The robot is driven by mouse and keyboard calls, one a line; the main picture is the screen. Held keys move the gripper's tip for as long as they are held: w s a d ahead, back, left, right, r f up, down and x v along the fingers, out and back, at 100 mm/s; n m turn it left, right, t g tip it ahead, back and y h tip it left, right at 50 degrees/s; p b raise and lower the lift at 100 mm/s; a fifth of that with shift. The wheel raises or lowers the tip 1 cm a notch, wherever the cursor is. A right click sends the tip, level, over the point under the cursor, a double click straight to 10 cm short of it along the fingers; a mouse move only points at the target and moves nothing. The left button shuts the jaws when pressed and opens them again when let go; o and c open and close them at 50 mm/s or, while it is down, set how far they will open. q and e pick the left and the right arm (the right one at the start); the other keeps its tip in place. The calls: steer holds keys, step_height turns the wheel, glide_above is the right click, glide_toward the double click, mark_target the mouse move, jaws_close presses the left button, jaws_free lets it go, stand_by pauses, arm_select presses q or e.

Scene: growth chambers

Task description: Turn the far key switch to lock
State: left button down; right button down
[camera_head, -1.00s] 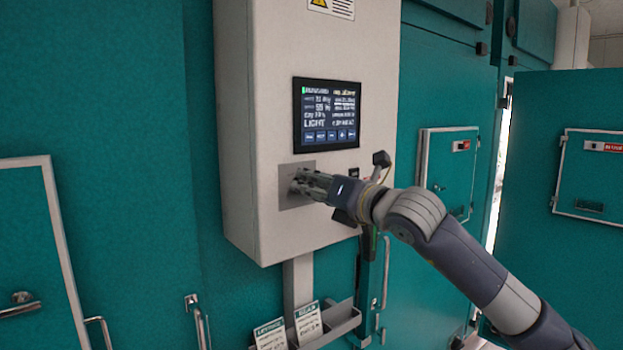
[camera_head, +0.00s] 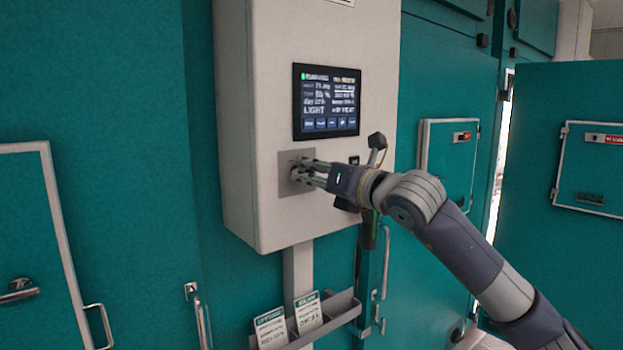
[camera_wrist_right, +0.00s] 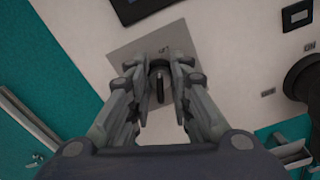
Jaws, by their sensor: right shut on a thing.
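The key switch (camera_wrist_right: 159,84) is a small dark key on a square grey plate (camera_head: 286,184), set low on the front of the pale control box. My right gripper (camera_head: 299,174) reaches in from the right, its fingertips at the plate. In the right wrist view, the two fingers of my right gripper (camera_wrist_right: 160,85) stand on either side of the key, and it is shut on the key. The key looks lengthwise along the gap between the fingers. The fingers hide the key in the head view. My left gripper is not in view.
The control box (camera_head: 236,120) carries a lit screen (camera_head: 326,101) above the plate. A rack (camera_head: 345,312) with two cards hangs below. Teal chamber doors stand on both sides, with handles (camera_head: 105,325) sticking out. A dark round knob (camera_wrist_right: 304,82) shows at right in the wrist view.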

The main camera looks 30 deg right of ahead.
steer(key=n+b, duration=0.2)
steer(key=n, duration=0.2)
steer(key=shift+a+b, duration=0.15)
steer(key=shift+b, duration=0.15)
steer(key=n+b, duration=0.1)
steer(key=n, duration=0.2)
steer(key=shift+a+n+b, duration=0.15)
steer(key=shift+n+b, duration=0.25)
steer(key=shift+n, duration=1.1)
steer(key=c, duration=1.8)
jaws_free()
